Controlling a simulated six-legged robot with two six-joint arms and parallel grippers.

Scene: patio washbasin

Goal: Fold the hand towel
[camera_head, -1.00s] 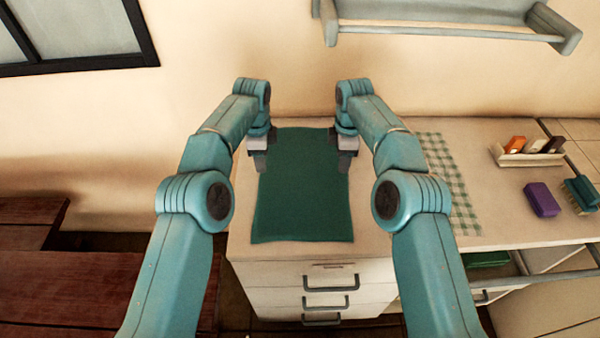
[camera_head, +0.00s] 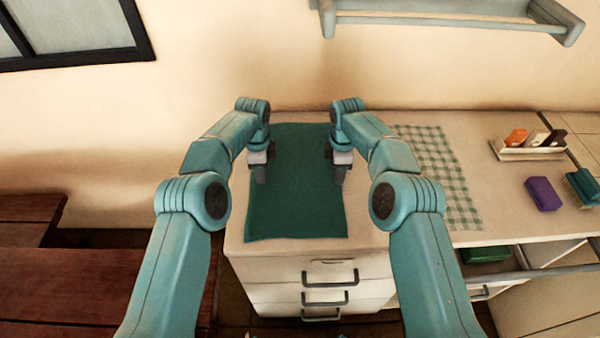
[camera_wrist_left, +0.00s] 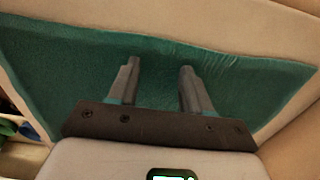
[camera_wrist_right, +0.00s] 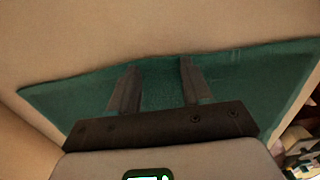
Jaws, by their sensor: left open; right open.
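The dark green hand towel (camera_head: 297,212) lies flat and spread out on the countertop. It also fills much of the left wrist view (camera_wrist_left: 80,72) and the right wrist view (camera_wrist_right: 235,85). My left gripper (camera_head: 260,178) is over the towel's left side, and my right gripper (camera_head: 340,178) is over its right side. In the left wrist view the left fingers (camera_wrist_left: 158,75) are apart with only towel behind them. In the right wrist view the right fingers (camera_wrist_right: 158,75) are apart too. Whether the fingertips touch the cloth is hard to tell.
The pale countertop (camera_head: 375,222) has drawers (camera_head: 330,275) below. To the right are a checkered cloth (camera_head: 445,175), a tray with small items (camera_head: 525,150), a purple block (camera_head: 542,193) and a brush (camera_head: 582,188). A rail shelf (camera_head: 440,18) hangs on the wall. Wooden benches (camera_head: 70,270) stand at left.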

